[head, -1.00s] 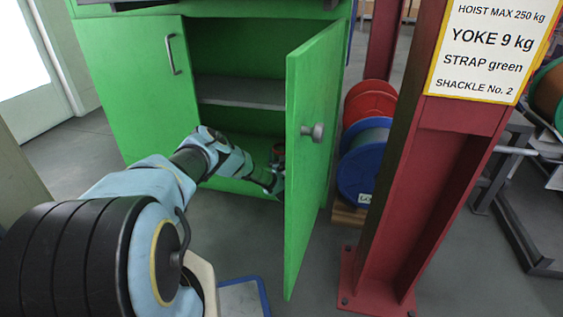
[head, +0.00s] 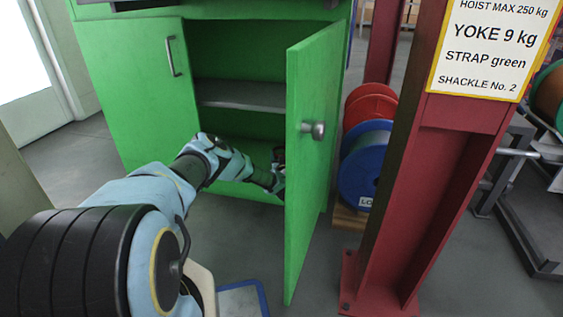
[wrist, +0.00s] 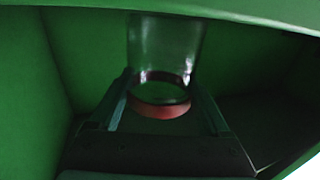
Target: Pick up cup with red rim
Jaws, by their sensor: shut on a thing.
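The cup with the red rim (wrist: 165,45) shows in the wrist view as a clear, see-through vessel with a red band (wrist: 160,108) at its near end. My gripper (wrist: 165,88) has a finger on each side of the cup and is shut on it. In the head view my gripper (head: 277,183) is low inside the open green cabinet, partly hidden by the door edge. A small dark shape shows just above it there; most of the cup is hidden.
The green cabinet door (head: 312,170) stands open just right of my arm. A grey shelf (head: 240,96) is above my gripper. Red and blue spools (head: 366,165) and a dark red post (head: 425,180) stand farther right.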

